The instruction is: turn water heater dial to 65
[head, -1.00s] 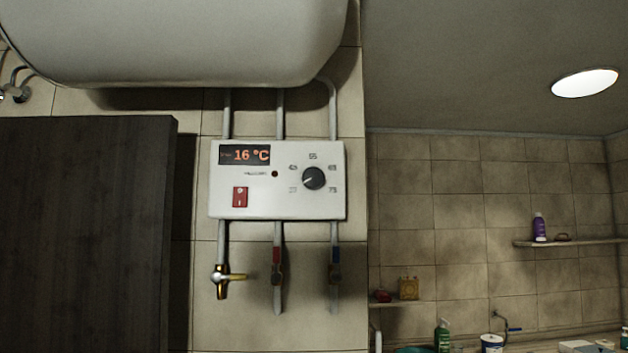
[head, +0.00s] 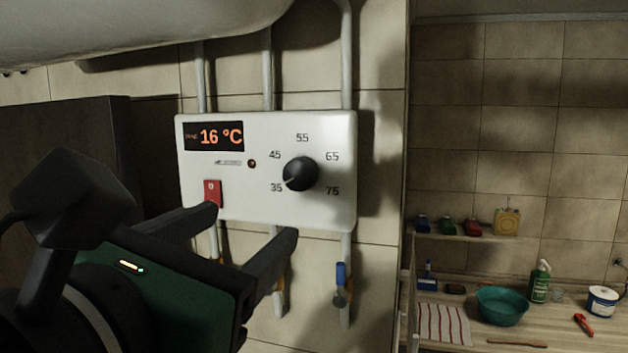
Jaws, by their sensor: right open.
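The white water heater control box (head: 240,140) is on the tiled wall. Its black round dial (head: 301,173) is on the right half, ringed by the marks 35, 45, 55, 65 and 75. The dial's pale pointer line is at its lower left, toward 35. The display (head: 214,136) reads 16 °C. My right gripper (head: 248,228) is open and empty at the lower left, below and left of the dial. Its two fingers point toward the box and appear apart from the dial. My left gripper is out of view.
A red switch (head: 213,193) is on the box's lower left, close to one finger. Pipes run above and below the box, with a blue-handled valve (head: 341,274) below. A dark panel (head: 60,135) stands left. A counter with a teal basin (head: 502,305) is at the right.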

